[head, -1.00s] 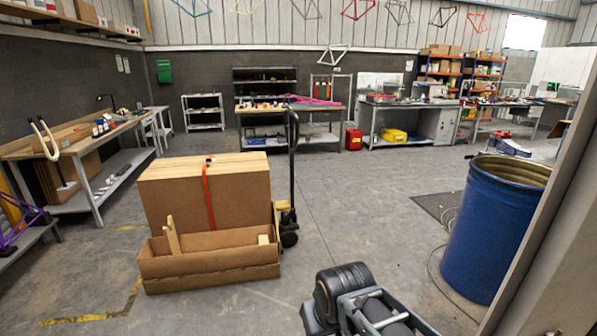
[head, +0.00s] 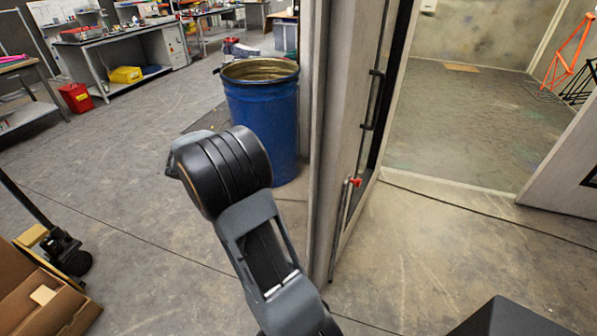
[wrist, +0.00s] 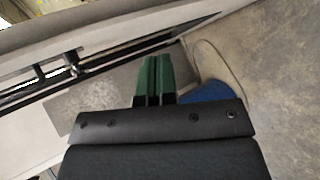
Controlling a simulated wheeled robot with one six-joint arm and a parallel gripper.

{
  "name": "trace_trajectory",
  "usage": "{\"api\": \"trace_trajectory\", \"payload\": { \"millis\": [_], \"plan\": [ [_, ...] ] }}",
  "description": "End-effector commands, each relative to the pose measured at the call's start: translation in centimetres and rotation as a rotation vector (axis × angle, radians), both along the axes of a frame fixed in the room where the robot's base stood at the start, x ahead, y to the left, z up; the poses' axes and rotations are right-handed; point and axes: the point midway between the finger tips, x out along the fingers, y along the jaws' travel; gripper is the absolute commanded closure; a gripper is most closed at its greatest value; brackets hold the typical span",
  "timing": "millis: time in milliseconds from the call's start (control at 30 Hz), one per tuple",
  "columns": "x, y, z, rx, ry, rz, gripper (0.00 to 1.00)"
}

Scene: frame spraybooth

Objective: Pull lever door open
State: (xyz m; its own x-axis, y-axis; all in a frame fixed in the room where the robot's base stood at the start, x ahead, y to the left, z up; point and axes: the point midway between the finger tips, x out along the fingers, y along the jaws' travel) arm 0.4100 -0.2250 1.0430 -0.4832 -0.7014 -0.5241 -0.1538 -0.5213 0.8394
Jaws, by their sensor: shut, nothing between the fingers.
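A pale grey door panel (head: 345,110) stands steeply angled in the middle of the head view. A dark vertical bar handle (head: 373,100) is on its face, and a thin upright lever with a red tip (head: 355,182) is lower down. My arm reaches up left of the panel in the head view; my gripper is not visible there. In the wrist view my gripper (wrist: 153,80) has green fingers, shut together and empty. A pale panel with a dark strip and a small dark fitting (wrist: 73,66) lies left of the fingers, apart from them; which part it is, I cannot tell.
A blue drum (head: 262,115) stands left of the door panel, behind my arm. A pallet jack (head: 60,245) and cardboard box (head: 35,300) are at left. A cable crosses the floor.

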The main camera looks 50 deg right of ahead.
Motion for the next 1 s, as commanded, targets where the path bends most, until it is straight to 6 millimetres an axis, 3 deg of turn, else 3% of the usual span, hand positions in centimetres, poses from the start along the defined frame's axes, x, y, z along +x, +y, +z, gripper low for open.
{"api": "trace_trajectory", "payload": {
  "millis": [100,200,467,667,1000],
  "plan": [
    [1.7,-3.6,-1.9,-0.186,0.089,-0.054,1.00],
    [2.7,-5.6,-3.0,-0.322,0.134,-0.077,1.00],
    [4.0,-8.2,-4.7,-0.517,0.184,-0.092,1.00],
    [3.0,-9.9,-4.7,-0.546,0.191,-0.094,1.00],
    [-0.9,-15.0,-4.6,-0.543,0.192,-0.094,1.00]
  ]
}}
